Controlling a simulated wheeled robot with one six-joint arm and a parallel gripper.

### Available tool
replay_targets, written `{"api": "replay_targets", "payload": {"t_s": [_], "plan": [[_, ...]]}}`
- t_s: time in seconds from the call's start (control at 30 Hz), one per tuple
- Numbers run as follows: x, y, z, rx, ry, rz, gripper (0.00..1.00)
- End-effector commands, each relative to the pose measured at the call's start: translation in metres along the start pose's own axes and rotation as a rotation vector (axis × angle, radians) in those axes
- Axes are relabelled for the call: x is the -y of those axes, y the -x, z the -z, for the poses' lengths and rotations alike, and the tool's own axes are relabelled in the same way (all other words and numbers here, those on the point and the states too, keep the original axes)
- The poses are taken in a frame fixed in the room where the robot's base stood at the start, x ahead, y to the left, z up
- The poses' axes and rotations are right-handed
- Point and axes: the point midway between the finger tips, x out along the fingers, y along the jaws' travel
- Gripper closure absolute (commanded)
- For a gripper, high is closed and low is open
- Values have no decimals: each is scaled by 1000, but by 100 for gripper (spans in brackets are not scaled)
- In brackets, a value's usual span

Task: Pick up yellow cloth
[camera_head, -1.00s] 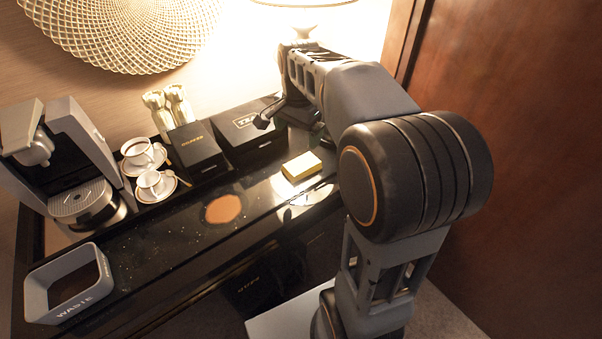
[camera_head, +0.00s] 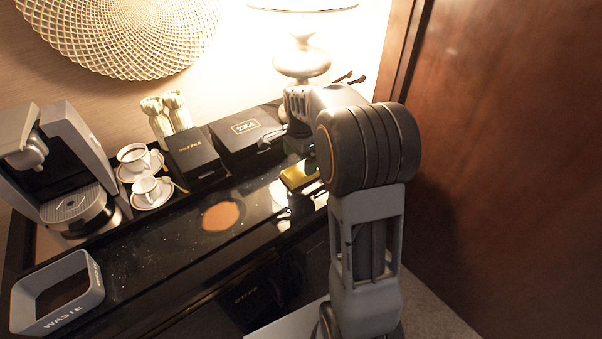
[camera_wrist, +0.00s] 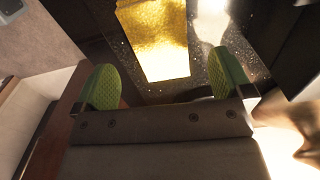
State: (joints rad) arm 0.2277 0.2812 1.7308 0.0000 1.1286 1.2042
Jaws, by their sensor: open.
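The yellow cloth (camera_head: 298,176) is a small folded yellow block lying on the dark glossy counter (camera_head: 170,250), right of the orange-brown stain. In the wrist view the cloth (camera_wrist: 156,38) lies just ahead of my gripper (camera_wrist: 165,86), roughly between the lines of its two green finger pads. My gripper is open and empty, and the cloth is apart from the pads. In the head view my arm hides most of the gripper beside the cloth's right side.
A black tea box (camera_head: 246,131) and a smaller black box (camera_head: 193,150) stand behind the cloth. A lamp (camera_head: 301,62) is at the back. Cups, a coffee machine (camera_head: 68,165) and a grey waste bin (camera_head: 57,291) are left. A wooden panel (camera_head: 500,150) bounds the right.

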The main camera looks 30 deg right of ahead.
Motion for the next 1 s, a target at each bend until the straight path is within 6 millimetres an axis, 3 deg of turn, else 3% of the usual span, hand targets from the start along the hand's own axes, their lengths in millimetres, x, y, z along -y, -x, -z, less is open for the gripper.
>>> {"api": "replay_targets", "payload": {"t_s": [0.33, 0.7, 1.0], "plan": [[0, -42, -4, 1, 1, -3, 2], [0, -49, -4, 1, 1, -1, 3], [0, -49, -4, 0, 1, -1, 32]]}}
